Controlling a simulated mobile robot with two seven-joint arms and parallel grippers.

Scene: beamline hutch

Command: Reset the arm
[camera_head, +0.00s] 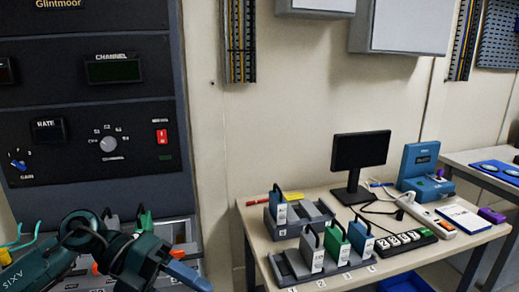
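My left arm comes in at the lower left, dark teal with "AXIS" lettering on its link. Its gripper (184,273) points to the lower right, in front of the lower part of the control rack (90,215). The fingers show edge-on as one blue-grey shape, so I cannot tell whether they are apart or closed. Nothing is clearly seen held between them. The gripper appears well to the left of the table (258,262). My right arm and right gripper are not in view.
Behind my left arm, handled modules (146,222) sit at the rack's base. On the table, a holder (275,270) carries grey, green and blue handled modules. A monitor (359,151), a blue instrument (420,163) and a power strip (425,214) stand nearby. A second table (480,158) is at right.

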